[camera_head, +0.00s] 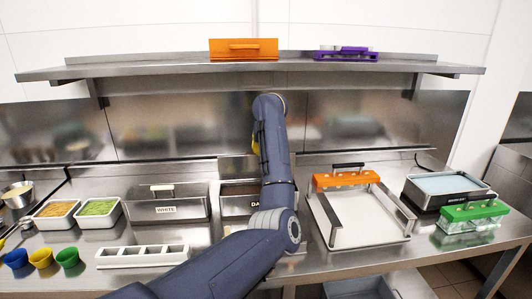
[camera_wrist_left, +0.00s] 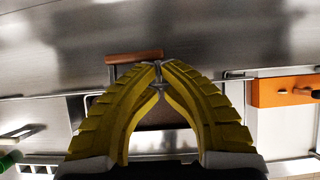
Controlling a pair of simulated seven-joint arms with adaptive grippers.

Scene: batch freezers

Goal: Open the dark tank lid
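The dark tank (camera_head: 232,207) stands right of the white-labelled tank, its label partly hidden by my left arm. Its dark brown inside shows, and a steel panel that looks like its lid (camera_head: 229,168) stands raised at its back edge. My left gripper (camera_wrist_left: 160,72) has yellow fingers whose tips meet in the left wrist view. A reddish-brown handle bar (camera_wrist_left: 130,57) lies just beyond the tips; I see no clear grip on it. In the head view the arm hides most of the gripper, high behind the tank. My right gripper is not in view.
The white tank (camera_head: 166,210) is closed on the left. An orange mold (camera_head: 345,179) rests on a frame at the right, with a green mold (camera_head: 474,210) and a liquid-filled tank (camera_head: 447,184) beyond. A steel shelf (camera_head: 180,68) runs overhead.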

